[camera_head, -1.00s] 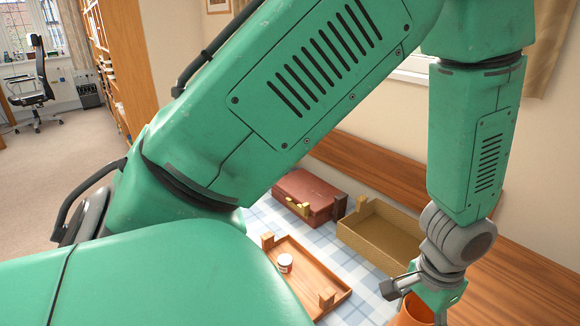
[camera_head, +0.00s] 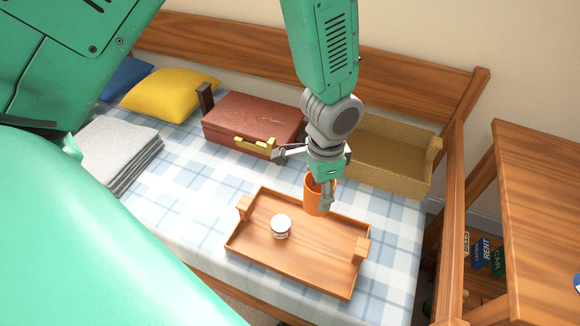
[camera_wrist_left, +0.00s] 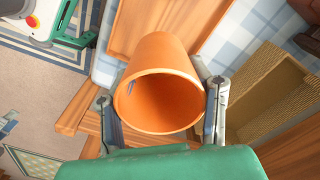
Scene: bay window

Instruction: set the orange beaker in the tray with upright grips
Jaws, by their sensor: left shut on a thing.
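The orange beaker (camera_head: 314,198) is held in my left gripper (camera_head: 324,190) over the back edge of the tray with upright grips (camera_head: 278,262). In the left wrist view the beaker (camera_wrist_left: 160,65) sits between both fingers of the gripper (camera_wrist_left: 162,112), its open mouth facing the camera. I cannot tell whether its base touches the tray. The wooden tray has a raised grip at each end and lies on the checked bed cover. A small white jar (camera_head: 281,227) stands inside it, left of the beaker. My right gripper is not in view.
A wicker basket (camera_head: 372,181) lies behind the tray to the right. A dark red case (camera_head: 250,118) with yellow fittings lies behind to the left. Grey folded cloth (camera_head: 118,150) and a yellow pillow (camera_head: 168,95) are at left. A wooden desk (camera_head: 545,190) stands at right.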

